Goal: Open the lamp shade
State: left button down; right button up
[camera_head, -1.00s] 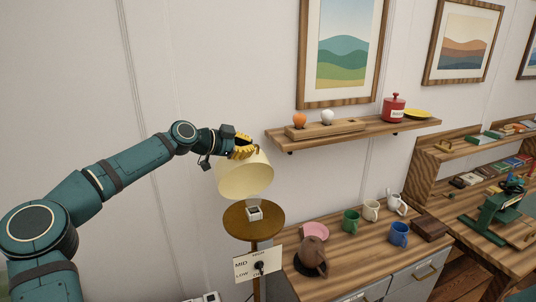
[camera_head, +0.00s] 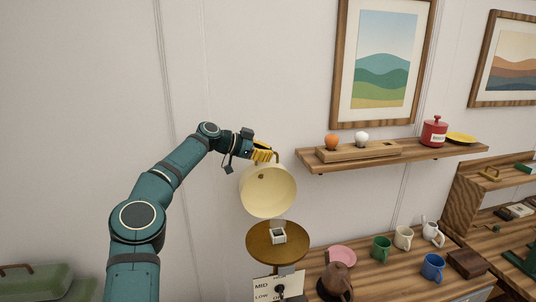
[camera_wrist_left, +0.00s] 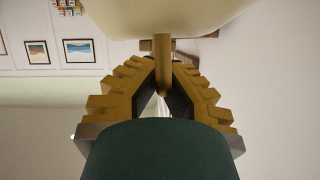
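The cream lamp shade (camera_head: 268,192) is tilted up above the round wooden lamp top (camera_head: 262,243), its open underside turned toward me. A small white square socket (camera_head: 278,236) stands on that top. My left gripper (camera_head: 263,154) is at the shade's upper edge. In the left wrist view, the yellow fingers (camera_wrist_left: 162,75) close in from both sides on a brown handle rod (camera_wrist_left: 162,60), with the shade (camera_wrist_left: 165,14) just beyond it. The exact finger contact is partly hidden. My right gripper is not in view.
A shelf (camera_head: 390,151) to the right holds an orange ball, a white bulb and a red canister (camera_head: 434,132). Below it, a wooden counter (camera_head: 395,272) carries several mugs and a brown jug (camera_head: 337,279). A MID/LOW dial panel (camera_head: 275,288) is under the lamp top.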

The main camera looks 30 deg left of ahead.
pick_arm(q)
jog(key=shift+w+a+f, duration=0.2)
jog(key=shift+w+f, duration=0.15)
jog(key=shift+w, duration=0.05)
dwell(0.4)
jog(key=c, duration=1.1)
grip_release()
jog(key=shift+w, duration=0.15)
jog(key=shift+o, duration=0.2)
jog(key=shift+a+r, duration=0.1)
jog(key=shift+a, duration=0.1)
jog(key=v, duration=1.1)
jog(key=shift+s+a+r, duration=0.2)
jog(key=shift+s+a, duration=0.05)
jog(key=shift+f, duration=0.1)
